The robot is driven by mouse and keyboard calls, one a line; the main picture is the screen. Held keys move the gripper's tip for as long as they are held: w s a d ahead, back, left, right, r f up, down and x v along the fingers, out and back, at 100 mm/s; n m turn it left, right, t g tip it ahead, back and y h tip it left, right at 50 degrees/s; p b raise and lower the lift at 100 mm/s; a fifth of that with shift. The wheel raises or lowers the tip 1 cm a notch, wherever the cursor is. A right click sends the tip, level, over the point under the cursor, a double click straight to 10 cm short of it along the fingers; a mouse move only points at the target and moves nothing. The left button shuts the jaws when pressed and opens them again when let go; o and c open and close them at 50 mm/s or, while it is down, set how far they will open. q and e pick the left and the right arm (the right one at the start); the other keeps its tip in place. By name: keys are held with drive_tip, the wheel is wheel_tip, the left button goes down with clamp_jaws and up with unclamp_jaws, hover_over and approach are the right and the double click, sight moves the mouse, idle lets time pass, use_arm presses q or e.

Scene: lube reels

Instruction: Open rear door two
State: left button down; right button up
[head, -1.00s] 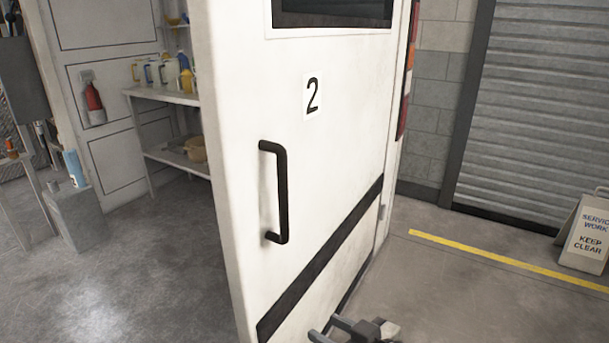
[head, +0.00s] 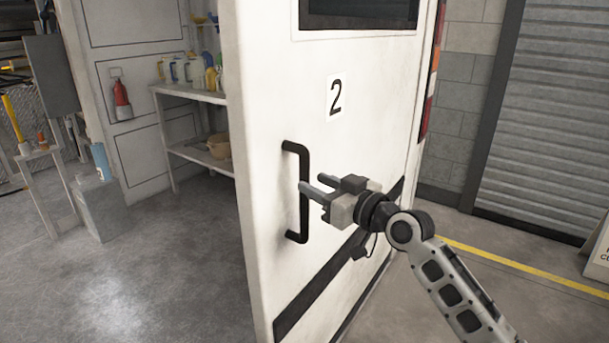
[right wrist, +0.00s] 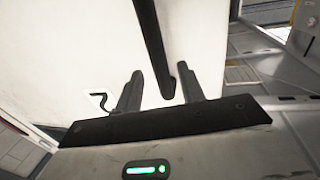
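Rear door two (head: 350,165) is a white panel marked with a black 2. It stands swung out at an angle, with its free edge to the left and shelves visible past it. Its black vertical bar handle (head: 304,162) is on the outer face. My right gripper (head: 314,184) is beside the lower half of the handle with its fingers apart. In the right wrist view, the handle (right wrist: 155,45) reaches between the spread fingers (right wrist: 160,72), and they do not look closed on it. My left gripper is out of view.
White shelves (head: 185,92) with jugs and a bowl stand past the door's free edge. A fire extinguisher (head: 121,97) hangs on the panel at left. A grey box (head: 103,205) stands on the floor. A folding sign (head: 600,258) is at far right.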

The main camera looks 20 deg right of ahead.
sight(308, 180)
drive_tip(key=shift+x, duration=2.2)
